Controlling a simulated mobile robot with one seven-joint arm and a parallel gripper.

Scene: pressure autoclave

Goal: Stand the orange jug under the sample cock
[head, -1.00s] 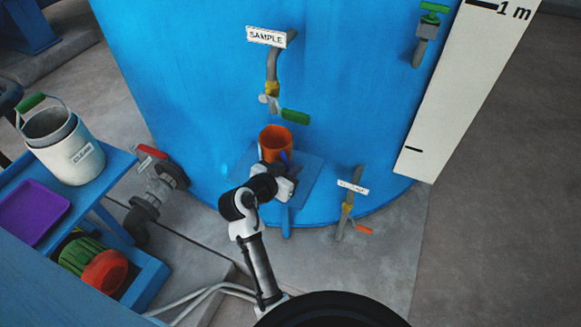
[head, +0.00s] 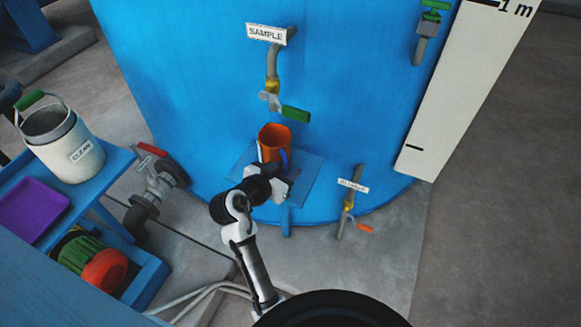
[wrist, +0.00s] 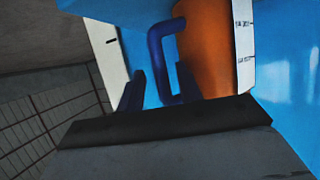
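The orange jug (head: 272,144) stands upright on a small blue shelf (head: 306,176) against the blue tank. Its mouth is below the sample cock (head: 272,88), which has a green lever and a SAMPLE sign. My gripper (head: 283,167) is at the jug's near side, by its dark blue handle. In the wrist view the jug (wrist: 203,50) is upper right and its handle (wrist: 155,60) lies between two spaced fingers (wrist: 158,88). The fingers look open. Whether they touch the handle is unclear.
A lower cock (head: 348,205) with an orange lever sticks out to the right. At left are a bench with a white CLEAN bucket (head: 78,155) and purple tray (head: 32,208), a green-and-orange motor (head: 95,260) and a red-handled valve (head: 155,180). Floor at right is clear.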

